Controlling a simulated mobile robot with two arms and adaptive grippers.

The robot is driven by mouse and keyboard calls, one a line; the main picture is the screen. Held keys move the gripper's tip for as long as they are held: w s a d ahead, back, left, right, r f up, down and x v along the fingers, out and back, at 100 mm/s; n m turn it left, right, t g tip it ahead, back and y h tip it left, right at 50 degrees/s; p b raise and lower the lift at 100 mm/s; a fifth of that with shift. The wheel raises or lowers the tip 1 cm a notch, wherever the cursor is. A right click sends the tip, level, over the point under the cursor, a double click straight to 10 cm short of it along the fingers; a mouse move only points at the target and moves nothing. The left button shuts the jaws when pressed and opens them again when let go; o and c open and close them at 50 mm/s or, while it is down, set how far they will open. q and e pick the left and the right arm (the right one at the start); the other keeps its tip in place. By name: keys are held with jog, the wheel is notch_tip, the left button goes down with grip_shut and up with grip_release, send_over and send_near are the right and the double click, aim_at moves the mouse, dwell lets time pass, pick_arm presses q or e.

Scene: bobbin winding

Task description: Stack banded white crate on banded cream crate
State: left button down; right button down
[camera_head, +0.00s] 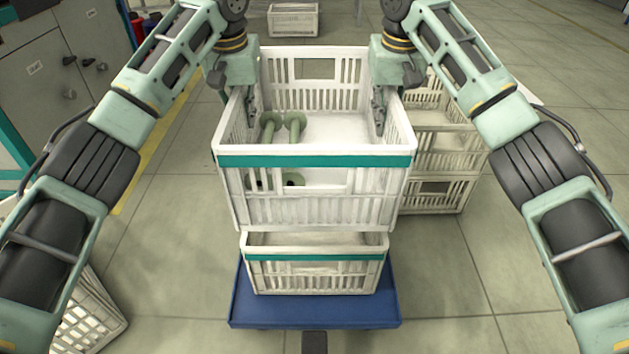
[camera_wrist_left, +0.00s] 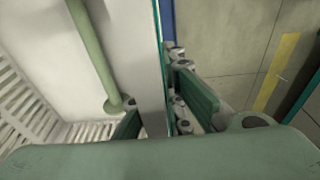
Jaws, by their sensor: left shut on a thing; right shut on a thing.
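The banded white crate (camera_head: 315,212) with a teal band hangs between my two arms and holds green bobbins (camera_head: 294,120). My left gripper (camera_head: 250,108) is shut on its left wall, and my right gripper (camera_head: 379,110) is shut on its right wall. The banded cream crate (camera_head: 314,279), also with a teal band, sits below on a blue platform (camera_head: 315,320). The white crate's front hides most of the cream crate's top opening. I cannot tell whether they touch. The left wrist view shows the left gripper (camera_wrist_left: 160,115) on the white crate's wall (camera_wrist_left: 140,50) and a green bobbin (camera_wrist_left: 95,60).
Several stacked cream crates (camera_head: 445,165) stand close on the right. Another crate (camera_head: 293,19) sits on the floor at the back. A white crate (camera_head: 85,315) stands at the lower left, and grey cabinets (camera_head: 60,85) at the upper left.

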aim_at(237, 88)
pick_arm(q)
jog(key=shift+f, duration=0.1)
pick_arm(e)
jog(key=shift+f, duration=0.1)
